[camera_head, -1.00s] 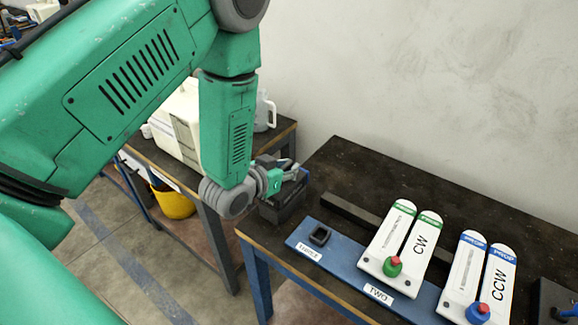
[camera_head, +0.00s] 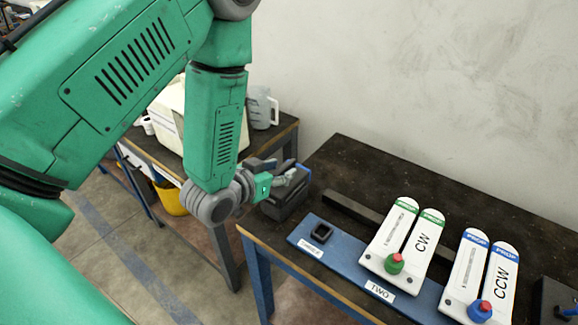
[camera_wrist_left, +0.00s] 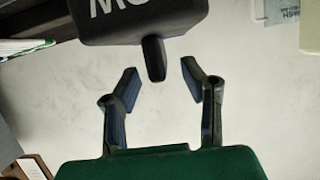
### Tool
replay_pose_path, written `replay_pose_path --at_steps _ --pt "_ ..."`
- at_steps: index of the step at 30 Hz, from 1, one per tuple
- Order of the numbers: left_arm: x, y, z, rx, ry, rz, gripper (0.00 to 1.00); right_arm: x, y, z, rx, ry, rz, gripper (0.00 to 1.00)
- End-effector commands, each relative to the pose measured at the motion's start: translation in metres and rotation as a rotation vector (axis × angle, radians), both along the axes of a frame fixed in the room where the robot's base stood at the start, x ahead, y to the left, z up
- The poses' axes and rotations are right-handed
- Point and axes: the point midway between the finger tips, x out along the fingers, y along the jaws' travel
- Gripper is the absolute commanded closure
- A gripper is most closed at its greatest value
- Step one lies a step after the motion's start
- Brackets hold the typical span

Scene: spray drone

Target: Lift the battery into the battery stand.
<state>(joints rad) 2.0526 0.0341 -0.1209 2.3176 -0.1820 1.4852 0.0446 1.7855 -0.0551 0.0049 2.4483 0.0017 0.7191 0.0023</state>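A black block with white lettering (camera_wrist_left: 140,18), which may be the battery, fills the top of the left wrist view. A dark tab (camera_wrist_left: 154,58) sticks out from it toward my left gripper (camera_wrist_left: 158,75). The two fingers are open, one on each side of the tab's end, with gaps between. In the head view, my left gripper (camera_head: 284,172) is beside a black box with a blue edge (camera_head: 288,205) at the table's left end. The gripper partly hides this box, and I cannot tell whether it is the battery or its stand. My right gripper is out of view.
A dark table (camera_head: 345,160) holds a blue tray (camera_head: 345,263) with white CW (camera_head: 425,245) and CCW (camera_head: 500,285) propeller pieces. A dark bar (camera_head: 352,212) lies behind it. Another bench with a jug (camera_head: 262,108) stands left. A wall is behind.

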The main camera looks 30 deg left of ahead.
Motion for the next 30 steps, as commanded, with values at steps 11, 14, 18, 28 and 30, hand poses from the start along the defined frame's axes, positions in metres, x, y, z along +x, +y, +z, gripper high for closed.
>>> replay_pose_path --at_steps 11,14,18,28,30 --pt "-0.026 0.002 0.010 0.001 -0.002 0.000 0.63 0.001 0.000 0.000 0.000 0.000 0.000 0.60" --pt "-0.026 0.002 0.010 0.001 -0.002 0.000 0.63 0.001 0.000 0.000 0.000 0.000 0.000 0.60" --pt "-0.026 0.002 0.010 0.001 -0.002 0.000 0.63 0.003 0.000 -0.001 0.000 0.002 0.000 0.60" --pt "-0.026 0.002 0.010 0.001 -0.002 0.000 0.63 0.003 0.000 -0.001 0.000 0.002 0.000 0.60" --pt "-0.026 0.002 0.010 0.001 -0.002 0.000 0.63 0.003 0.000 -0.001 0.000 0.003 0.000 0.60"
